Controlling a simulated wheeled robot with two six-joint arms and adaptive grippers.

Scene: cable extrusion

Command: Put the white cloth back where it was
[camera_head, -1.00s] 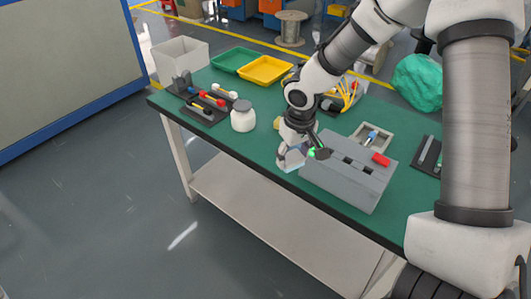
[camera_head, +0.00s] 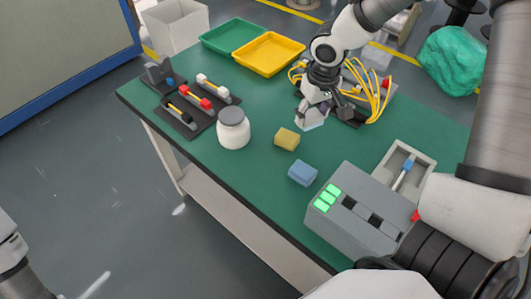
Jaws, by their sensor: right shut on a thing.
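The white cloth (camera_head: 312,123) is a small pale block in my right gripper (camera_head: 314,108). The gripper is shut on it from above, behind a yellow block (camera_head: 287,139) and a blue block (camera_head: 302,173) on the green table. I cannot tell whether the cloth touches the table. Part of my left arm shows at the lower left edge, but its gripper is out of view.
A grey box (camera_head: 345,226) with lit green buttons stands at the front right. A lidded white jar (camera_head: 234,130) stands left of the blocks. Yellow cables (camera_head: 378,100) lie right of my gripper. Green (camera_head: 230,36) and yellow (camera_head: 268,55) trays stand behind. Bare table lies around the blocks.

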